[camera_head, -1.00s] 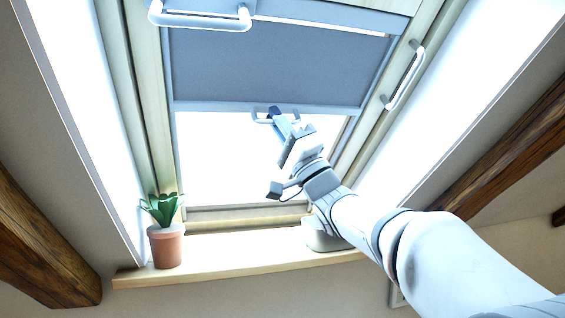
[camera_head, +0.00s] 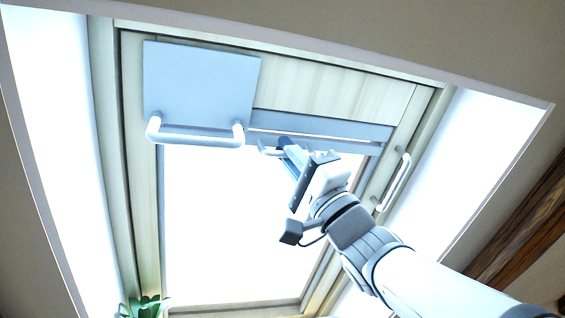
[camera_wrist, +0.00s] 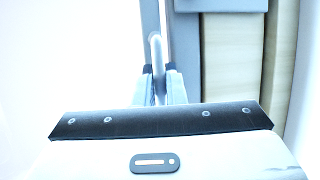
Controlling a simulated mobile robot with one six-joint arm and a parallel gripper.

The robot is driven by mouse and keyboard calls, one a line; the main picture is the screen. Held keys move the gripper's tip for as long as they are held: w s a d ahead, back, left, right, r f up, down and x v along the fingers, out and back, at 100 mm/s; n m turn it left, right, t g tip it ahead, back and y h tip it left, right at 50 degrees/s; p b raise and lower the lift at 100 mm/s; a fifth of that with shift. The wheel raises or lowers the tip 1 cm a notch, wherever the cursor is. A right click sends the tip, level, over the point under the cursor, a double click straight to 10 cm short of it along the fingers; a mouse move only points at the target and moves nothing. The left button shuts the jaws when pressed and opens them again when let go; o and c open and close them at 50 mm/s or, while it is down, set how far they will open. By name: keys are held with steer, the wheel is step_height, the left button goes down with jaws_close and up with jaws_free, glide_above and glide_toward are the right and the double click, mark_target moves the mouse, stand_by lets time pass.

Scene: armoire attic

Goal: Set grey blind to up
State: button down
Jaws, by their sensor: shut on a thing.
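The grey blind (camera_head: 340,127) is a narrow strip across the top of the window, with bright open pane below it. Its small handle (camera_head: 268,150) hangs from its lower edge, partly hidden by my gripper. My gripper (camera_head: 283,144) is shut on this handle, just right of the large white handle. In the wrist view, the handle (camera_wrist: 156,48) runs down between my two fingers (camera_wrist: 158,88), and the blind (camera_wrist: 184,50) stands behind it.
A flat pale panel (camera_head: 198,85) with a large white bar handle (camera_head: 195,137) sits at the upper left, close to my gripper. Another white handle (camera_head: 398,182) is on the right frame. A green plant (camera_head: 145,306) shows at the bottom left. The space below the blind is clear.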

steer(key=shift+s+r, duration=0.25)
steer(key=c, duration=1.5)
jaws_free()
steer(key=shift+s, duration=0.15)
steer(key=b+v, duration=0.3)
steer(key=v, duration=0.5)
